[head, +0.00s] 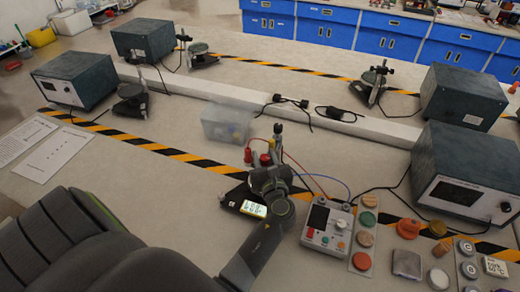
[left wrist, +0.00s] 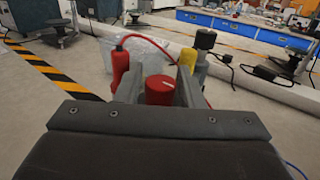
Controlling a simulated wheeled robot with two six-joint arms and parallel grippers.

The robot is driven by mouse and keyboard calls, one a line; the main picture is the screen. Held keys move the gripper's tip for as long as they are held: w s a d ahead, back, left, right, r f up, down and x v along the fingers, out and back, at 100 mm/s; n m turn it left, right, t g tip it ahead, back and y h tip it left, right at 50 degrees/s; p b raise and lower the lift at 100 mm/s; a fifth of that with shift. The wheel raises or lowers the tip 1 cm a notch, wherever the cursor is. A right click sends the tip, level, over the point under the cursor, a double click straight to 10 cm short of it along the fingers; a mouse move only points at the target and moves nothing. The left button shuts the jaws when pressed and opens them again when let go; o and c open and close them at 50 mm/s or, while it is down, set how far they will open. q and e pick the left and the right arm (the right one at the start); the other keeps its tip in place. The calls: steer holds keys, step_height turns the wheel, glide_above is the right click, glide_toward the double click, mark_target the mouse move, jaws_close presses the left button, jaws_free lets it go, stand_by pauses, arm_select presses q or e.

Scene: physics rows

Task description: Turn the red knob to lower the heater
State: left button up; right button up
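The red knob (left wrist: 160,90) shows in the left wrist view, with a pale pointer mark on its top. It stands between the two fingers of my left gripper (left wrist: 160,85). The fingers flank it closely on both sides; I cannot tell whether they press on it. In the head view my left gripper (head: 268,163) is at the small apparatus with the lit yellow display (head: 254,209), and largely hides it. My right gripper is not in view.
A red post (left wrist: 120,66) and a yellow-topped one (left wrist: 187,58) stand close by the fingers. A clear plastic box (head: 226,123) is behind. A control box (head: 327,226) with wires stands to the right, near colored discs. Dark instruments (head: 465,175) stand farther right.

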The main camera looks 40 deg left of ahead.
arm_select(q)
steer(key=shift+d+r, duration=0.1)
steer(key=shift+d, duration=0.05)
steer(key=c, duration=0.7)
steer(key=shift+s+r+m+t+h+p, duration=0.1)
steer(key=shift+r+m+t+h+p, duration=0.05)
steer(key=shift+m+t+h+p, duration=1.2)
steer(key=shift+m+t+h, duration=0.05)
steer(key=shift+h, duration=0.2)
steer(key=m+t+h, duration=0.1)
steer(key=h, duration=0.1)
steer(key=shift+m+h+p, duration=0.3)
steer(key=shift+m+p, duration=0.05)
steer(key=shift+m, duration=0.05)
steer(key=shift+m+t+h, duration=0.6)
steer(key=shift+h, duration=0.6)
